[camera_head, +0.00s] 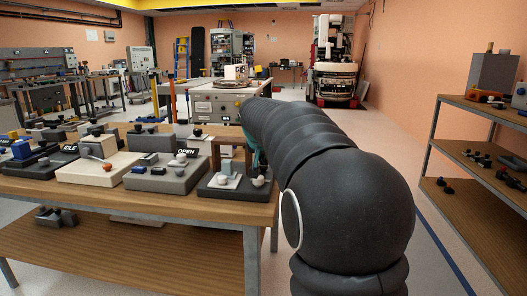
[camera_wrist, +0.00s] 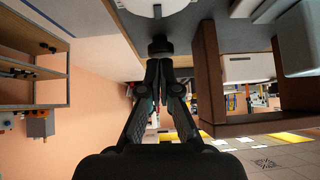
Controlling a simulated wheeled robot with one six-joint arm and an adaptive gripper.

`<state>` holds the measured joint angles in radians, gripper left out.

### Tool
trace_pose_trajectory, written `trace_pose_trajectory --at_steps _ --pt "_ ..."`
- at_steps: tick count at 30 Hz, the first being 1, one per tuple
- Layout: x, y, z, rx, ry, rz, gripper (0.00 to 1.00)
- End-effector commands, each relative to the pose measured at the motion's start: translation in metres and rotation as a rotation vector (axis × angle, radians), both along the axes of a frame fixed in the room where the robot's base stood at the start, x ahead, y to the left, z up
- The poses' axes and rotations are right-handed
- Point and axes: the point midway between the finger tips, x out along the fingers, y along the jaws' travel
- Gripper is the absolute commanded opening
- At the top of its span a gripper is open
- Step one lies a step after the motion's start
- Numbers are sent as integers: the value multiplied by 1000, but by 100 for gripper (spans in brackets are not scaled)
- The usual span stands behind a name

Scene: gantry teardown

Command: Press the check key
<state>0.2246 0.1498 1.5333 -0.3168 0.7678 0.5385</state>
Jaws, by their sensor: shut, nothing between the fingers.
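My gripper (camera_wrist: 159,64) is shut and empty in the wrist view, which is upside down. Its fingertips are right at a small dark round knob (camera_wrist: 160,46) on the underside-up grey block; whether they touch it I cannot tell. No label shows on that knob, so I cannot tell if it is the check key. In the head view my arm reaches over the right end of the wooden table (camera_head: 150,199), and it mostly hides the gripper. The dark grey block (camera_head: 226,192) at that end bears a white plate and pale round knobs.
A brown frame (camera_wrist: 208,80) stands close beside my gripper. Grey and cream blocks with knobs crowd the table, including one labelled OPEN (camera_head: 165,181). A wooden shelf rack (camera_head: 480,122) stands at the right. Floor is clear between the rack and my arm.

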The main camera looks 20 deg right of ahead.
Motion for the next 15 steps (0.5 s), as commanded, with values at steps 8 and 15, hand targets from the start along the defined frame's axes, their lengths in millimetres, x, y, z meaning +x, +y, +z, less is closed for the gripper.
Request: trace_pose_trajectory --at_steps 8,15 --pt "0 0 -2 0 -1 1 0" --pt "0 0 -12 0 0 0 0"
